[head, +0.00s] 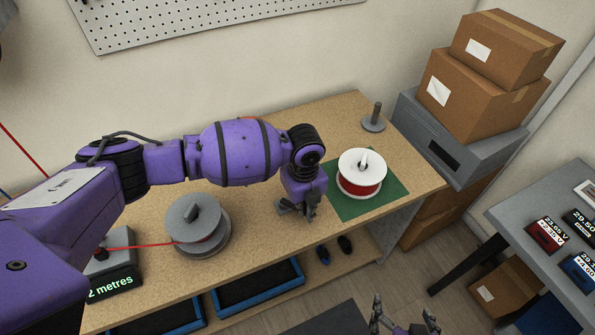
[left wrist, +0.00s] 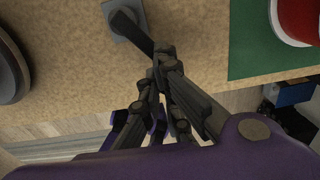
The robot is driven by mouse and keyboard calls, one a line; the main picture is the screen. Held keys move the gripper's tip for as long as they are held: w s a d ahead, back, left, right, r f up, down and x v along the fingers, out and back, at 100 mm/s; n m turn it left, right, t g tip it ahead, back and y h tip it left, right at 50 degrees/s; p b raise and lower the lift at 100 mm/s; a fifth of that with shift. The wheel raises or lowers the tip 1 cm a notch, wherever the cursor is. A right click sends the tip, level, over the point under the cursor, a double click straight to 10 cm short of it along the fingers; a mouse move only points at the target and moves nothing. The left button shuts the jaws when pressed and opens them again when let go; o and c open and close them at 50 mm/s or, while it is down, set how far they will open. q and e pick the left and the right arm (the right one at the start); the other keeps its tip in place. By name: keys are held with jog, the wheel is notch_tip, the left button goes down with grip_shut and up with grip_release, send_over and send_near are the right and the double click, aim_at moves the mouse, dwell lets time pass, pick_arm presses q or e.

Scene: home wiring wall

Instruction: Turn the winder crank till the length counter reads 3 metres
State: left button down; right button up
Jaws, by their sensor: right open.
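The length counter (head: 112,285) at the lower left shows "2 metres"; its left edge is hidden by my left arm. A red wire runs from it to the grey winder drum (head: 203,226), which has a raised grey piece on top. My left gripper (head: 296,209) points down at the bench's front edge, right of the drum. In the left wrist view its fingertips (left wrist: 162,58) are close together at the end of a dark lever (left wrist: 136,33) on a small grey plate (left wrist: 117,10). I cannot tell whether they grip it. My right gripper (head: 404,312) is open and empty at the bottom.
A white spool of red wire (head: 361,163) stands on a green mat (head: 392,200) to the right. A grey post (head: 374,118) stands behind it. Cardboard boxes (head: 468,92) rest on a grey case at the right. Blue-rimmed trays (head: 262,301) sit on the lower shelf.

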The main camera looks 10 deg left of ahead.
pick_arm(q)
jog(key=shift+s, duration=0.2)
pick_arm(e)
jog(key=shift+r, duration=0.1)
pick_arm(q)
jog(key=shift+s+a+p, duration=0.3)
jog(key=shift+s, duration=0.15)
jog(key=shift+s+a, duration=0.2)
jog(key=shift+s, duration=0.2)
pick_arm(e)
jog(key=shift+w+r, duration=0.6)
jog(key=shift+r, duration=0.25)
jog(key=shift+w, duration=0.15)
pick_arm(q)
jog(key=shift+s+a+p, duration=0.45)
jog(key=shift+s+a, duration=0.3)
jog(key=shift+s, duration=0.05)
jog(key=c, duration=2)
grip_release()
pick_arm(e)
jog(key=shift+w+r+t, duration=0.3)
jog(key=shift+w+r, duration=0.1)
jog(key=shift+r, duration=0.25)
